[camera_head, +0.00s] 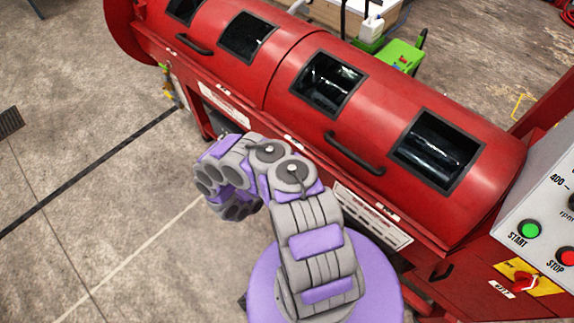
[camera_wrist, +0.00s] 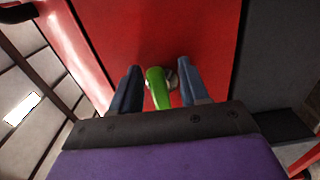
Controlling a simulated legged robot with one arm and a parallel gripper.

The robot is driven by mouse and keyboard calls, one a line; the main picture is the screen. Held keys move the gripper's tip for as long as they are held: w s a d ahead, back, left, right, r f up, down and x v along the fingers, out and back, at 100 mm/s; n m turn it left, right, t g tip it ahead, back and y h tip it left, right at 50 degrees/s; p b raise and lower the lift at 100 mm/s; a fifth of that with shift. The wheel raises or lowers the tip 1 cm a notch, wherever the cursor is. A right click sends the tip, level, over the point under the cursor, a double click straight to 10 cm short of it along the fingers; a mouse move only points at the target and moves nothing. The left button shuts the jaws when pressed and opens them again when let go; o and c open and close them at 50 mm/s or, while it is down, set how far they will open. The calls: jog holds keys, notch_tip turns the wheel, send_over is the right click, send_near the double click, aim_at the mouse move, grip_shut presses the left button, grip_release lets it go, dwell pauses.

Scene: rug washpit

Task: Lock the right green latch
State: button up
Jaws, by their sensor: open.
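A green latch (camera_wrist: 158,88) shows in the wrist view, with its handle pointing toward my gripper from a round metal pivot on a red panel (camera_wrist: 150,35). My gripper (camera_wrist: 160,85) is open, with one dark finger on each side of the latch handle. I cannot tell whether either finger touches it. In the head view my grey and purple arm reaches toward the red machine (camera_head: 300,60). The gripper's fingers and the green latch are not visible there.
A control panel (camera_head: 545,210) with a green START button (camera_head: 530,230), a red STOP button (camera_head: 568,256) and a red knob (camera_head: 525,282) is at the right. Black handles (camera_head: 355,152) stick out of the red drum cover. Open concrete floor (camera_head: 80,120) lies at the left.

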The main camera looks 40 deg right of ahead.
jog(key=s+a+p, duration=0.1)
jog(key=a+p, duration=0.1)
jog(key=a, duration=1.5)
jog(key=shift+s+a+p, duration=0.2)
jog(key=shift+p, duration=0.1)
jog(key=w+d+r+m+g, duration=0.15)
jog(key=d+r+g, duration=0.3)
jog(key=r, duration=0.75)
jog(key=d+r+m+g, duration=0.35)
jog(key=d+r, duration=0.25)
jog(key=r, duration=0.6)
jog(key=s+r+m+g+y, duration=0.1)
jog(key=s+r+g+y, duration=0.25)
jog(key=r, duration=0.45)
jog(key=s+a+r+n+t+y, duration=0.1)
jog(key=s+a+r+t+y, duration=0.1)
jog(key=s+a+r+y, duration=0.4)
jog(key=s+a+r+t+y, duration=0.2)
jog(key=s+a+r+y, duration=0.25)
jog(key=s, duration=0.45)
jog(key=s+a+r+n+t+y, duration=0.2)
jog(key=s+a+n+t+y, duration=0.2)
jog(key=a, duration=0.5)
jog(key=shift+s+a, duration=0.25)
jog(key=shift+s, duration=0.6)
